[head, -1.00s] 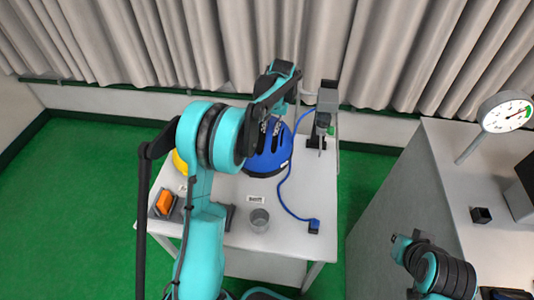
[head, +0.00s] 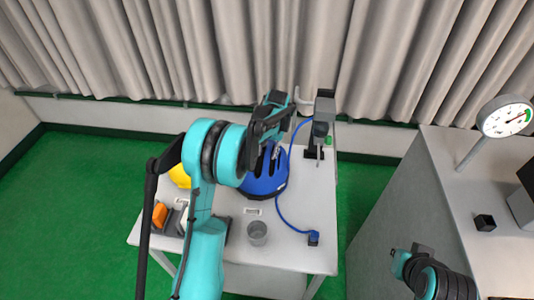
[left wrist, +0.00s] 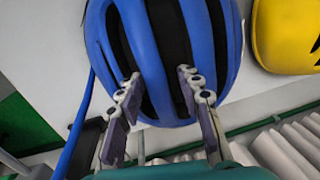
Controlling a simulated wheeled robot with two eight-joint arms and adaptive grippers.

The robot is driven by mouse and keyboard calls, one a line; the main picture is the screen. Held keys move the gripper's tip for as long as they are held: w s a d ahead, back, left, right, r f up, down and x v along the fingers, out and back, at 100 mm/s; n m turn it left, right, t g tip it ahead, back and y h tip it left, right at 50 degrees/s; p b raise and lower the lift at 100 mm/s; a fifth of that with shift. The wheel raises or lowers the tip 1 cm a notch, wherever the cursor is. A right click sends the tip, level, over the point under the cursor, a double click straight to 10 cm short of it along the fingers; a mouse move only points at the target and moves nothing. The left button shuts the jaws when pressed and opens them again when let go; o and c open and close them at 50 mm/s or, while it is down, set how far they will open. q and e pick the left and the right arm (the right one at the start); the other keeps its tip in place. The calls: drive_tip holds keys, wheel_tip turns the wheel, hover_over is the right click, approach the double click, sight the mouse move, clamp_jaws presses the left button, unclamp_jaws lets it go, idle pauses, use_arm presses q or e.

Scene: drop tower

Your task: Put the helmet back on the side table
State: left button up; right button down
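The blue helmet (head: 266,184) is over the back middle of the white side table (head: 290,258), and I cannot tell whether it rests on it. My left gripper (head: 266,150) reaches it from behind and above. In the left wrist view the blue helmet (left wrist: 155,70) fills the upper middle.
A yellow helmet (head: 180,176) sits left, partly behind my arm. A grey cup (head: 257,233), an orange block (head: 159,215) and a blue cable (head: 285,217) with its plug are on the table. A grey stand (head: 320,130) rises at the back right. A dial gauge (head: 505,117) stands farther right.

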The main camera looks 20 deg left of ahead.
idle(0.3)
use_arm(q)
drive_tip(key=shift+r, duration=0.25)
drive_tip(key=s+d+r+t+p, duration=0.1)
drive_tip(key=s+d+r+p, duration=0.15)
drive_tip(key=r, duration=0.65)
drive_tip(key=s+d+r+t+p, duration=0.15)
drive_tip(key=s+r, duration=0.25)
drive_tip(key=r, duration=0.5)
drive_tip(key=s+d+f+m+t, duration=0.1)
drive_tip(key=s+d+t, duration=0.1)
drive_tip(key=s, duration=0.9)
drive_tip(key=s+d+f+m+t+h, duration=0.1)
drive_tip(key=s+d+t, duration=0.2)
drive_tip(key=s, duration=0.7)
drive_tip(key=shift+s+d+f+h+b, duration=0.3)
drive_tip(key=shift+s+d+b, duration=0.05)
drive_tip(key=shift+s+d, duration=0.1)
